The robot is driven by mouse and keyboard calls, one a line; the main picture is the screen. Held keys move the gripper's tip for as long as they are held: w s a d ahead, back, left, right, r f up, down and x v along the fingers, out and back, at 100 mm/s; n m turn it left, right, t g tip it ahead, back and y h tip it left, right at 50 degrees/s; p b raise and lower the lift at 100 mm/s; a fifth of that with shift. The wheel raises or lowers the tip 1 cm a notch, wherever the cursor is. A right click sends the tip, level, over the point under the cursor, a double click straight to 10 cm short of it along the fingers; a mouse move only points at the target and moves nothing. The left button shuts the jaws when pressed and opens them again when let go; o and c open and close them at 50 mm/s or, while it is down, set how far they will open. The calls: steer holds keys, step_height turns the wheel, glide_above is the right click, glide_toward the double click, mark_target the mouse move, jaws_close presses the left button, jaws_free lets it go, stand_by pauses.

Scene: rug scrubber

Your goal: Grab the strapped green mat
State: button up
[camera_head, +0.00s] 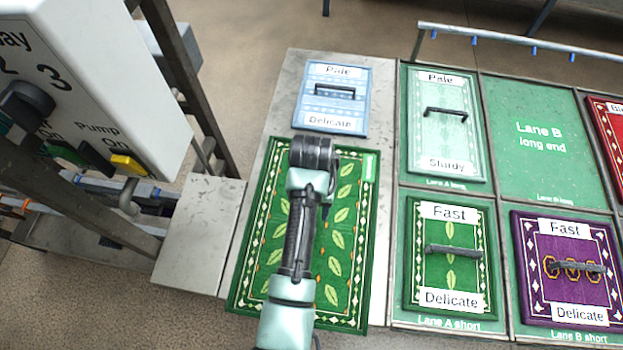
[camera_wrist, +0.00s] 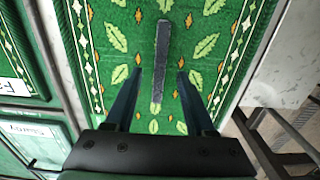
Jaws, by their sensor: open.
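A large dark green mat with a leaf pattern and a white-and-orange border (camera_head: 340,265) lies flat on a grey table, under my arm. In the wrist view the mat (camera_wrist: 115,40) fills most of the picture. A grey strap (camera_wrist: 161,60) runs along its middle. My gripper (camera_wrist: 160,72) is open, with one finger on each side of the strap in the picture. Nothing is held. The height of the fingertips above the mat is hard to judge. In the head view my arm hides the strap and the fingers.
A blue mat (camera_head: 332,97) lies behind the green one. At right are lane panels with a pale green mat (camera_head: 447,138), a smaller strapped green mat labelled Fast Delicate (camera_head: 432,273) and a purple mat (camera_head: 540,275). Lane B long end (camera_head: 530,175) is bare. A control box (camera_head: 85,105) stands at left.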

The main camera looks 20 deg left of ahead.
steer(key=shift+s+f, duration=0.1)
steer(key=shift+f, duration=1.8)
jaws_close()
steer(key=shift+r, duration=0.1)
